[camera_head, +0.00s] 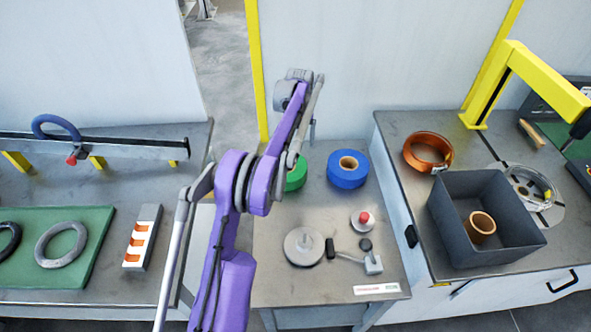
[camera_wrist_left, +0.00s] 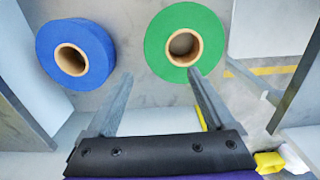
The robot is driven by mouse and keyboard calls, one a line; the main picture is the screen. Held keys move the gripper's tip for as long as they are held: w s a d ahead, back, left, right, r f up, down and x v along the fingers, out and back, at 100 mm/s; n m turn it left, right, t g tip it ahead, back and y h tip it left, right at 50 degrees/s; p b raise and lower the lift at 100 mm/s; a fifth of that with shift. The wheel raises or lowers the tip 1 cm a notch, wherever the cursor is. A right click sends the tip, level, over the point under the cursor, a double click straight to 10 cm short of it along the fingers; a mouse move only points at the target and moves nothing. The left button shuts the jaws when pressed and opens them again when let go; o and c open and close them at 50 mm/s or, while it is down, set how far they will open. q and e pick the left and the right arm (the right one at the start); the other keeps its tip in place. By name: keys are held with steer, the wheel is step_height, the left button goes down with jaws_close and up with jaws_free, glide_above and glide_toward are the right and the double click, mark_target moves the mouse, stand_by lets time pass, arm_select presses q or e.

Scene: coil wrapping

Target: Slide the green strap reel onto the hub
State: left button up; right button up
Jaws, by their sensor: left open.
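The green strap reel (camera_head: 297,174) lies at the back of the middle table, partly hidden by my purple left arm. The left wrist view shows it whole as a green ring (camera_wrist_left: 212,38) around a tan core. My left gripper (camera_wrist_left: 160,78) is open and empty; its right fingertip overlaps the reel's lower edge in that view, and I cannot tell if they touch. In the head view the gripper is mostly hidden behind my arm. The hub, apparently the round grey disc with an upright post (camera_head: 304,246), stands bare near the table's front. My right gripper is not in view.
A blue reel (camera_head: 348,180) lies right of the green one. A red button (camera_head: 364,218) and a small black-and-grey device (camera_head: 372,263) are beside the hub. A dark bin (camera_head: 462,245) and copper coil (camera_head: 412,153) are on the right table. A green mat (camera_head: 90,270) lies left.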

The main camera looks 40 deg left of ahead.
arm_select(q)
glide_above(300, 165)
step_height(300, 165, down, 5)
steer(key=shift+a+r, duration=0.1)
steer(key=shift+r, duration=0.05)
steer(key=shift+f, duration=3.05)
steer(key=shift+c, duration=0.3)
jaws_close()
steer(key=shift+r, duration=0.1)
